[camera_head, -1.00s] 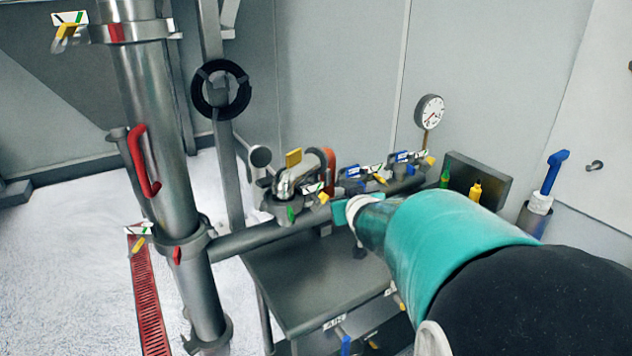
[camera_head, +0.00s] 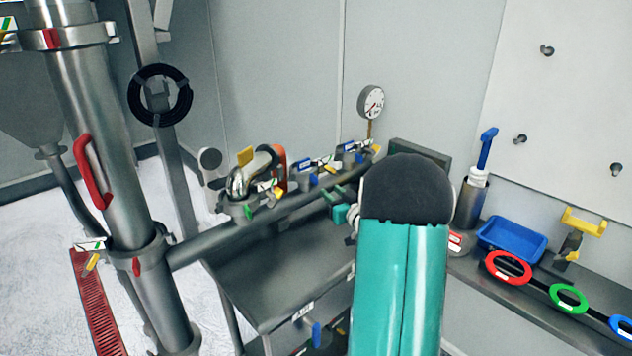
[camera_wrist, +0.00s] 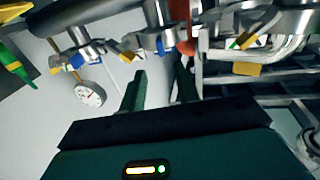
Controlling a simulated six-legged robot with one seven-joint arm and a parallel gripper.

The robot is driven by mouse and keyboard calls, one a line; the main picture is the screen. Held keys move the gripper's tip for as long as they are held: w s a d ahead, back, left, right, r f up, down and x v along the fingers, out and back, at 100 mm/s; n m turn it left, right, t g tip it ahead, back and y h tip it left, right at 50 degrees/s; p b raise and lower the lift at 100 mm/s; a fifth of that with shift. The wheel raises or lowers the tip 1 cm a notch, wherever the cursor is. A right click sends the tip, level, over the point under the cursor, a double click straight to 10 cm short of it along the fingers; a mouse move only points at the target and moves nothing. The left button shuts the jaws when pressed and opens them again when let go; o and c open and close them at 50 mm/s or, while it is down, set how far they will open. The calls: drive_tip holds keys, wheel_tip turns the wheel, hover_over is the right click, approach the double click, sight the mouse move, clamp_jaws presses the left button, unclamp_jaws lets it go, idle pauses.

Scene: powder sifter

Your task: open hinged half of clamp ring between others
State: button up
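Several metal clamp rings sit along the horizontal pipe (camera_head: 222,242). The ring between others (camera_head: 304,180) has a blue tag and shows in the wrist view (camera_wrist: 158,38) straight ahead of my fingers. One neighbour (camera_head: 349,157) is to its right; the other (camera_head: 242,205), by a bent pipe fitting and a yellow tag, is to its left. I cannot tell whether its hinged half is open or closed. My gripper (camera_wrist: 161,78) is open and empty, its two dark green fingers apart and short of the ring. In the head view my arm partly hides it.
A grey table (camera_head: 285,285) lies below. A vertical pipe (camera_head: 105,165) with a red handle stands left. A blue tray (camera_head: 512,240) and coloured rings (camera_head: 508,267) lie on the bench at right.

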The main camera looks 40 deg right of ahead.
sight(317, 180)
drive_tip(key=w, duration=0.3)
drive_tip(key=w+d, duration=0.1)
drive_tip(key=w, duration=0.5)
drive_tip(key=shift+d, duration=0.2)
clamp_jaws()
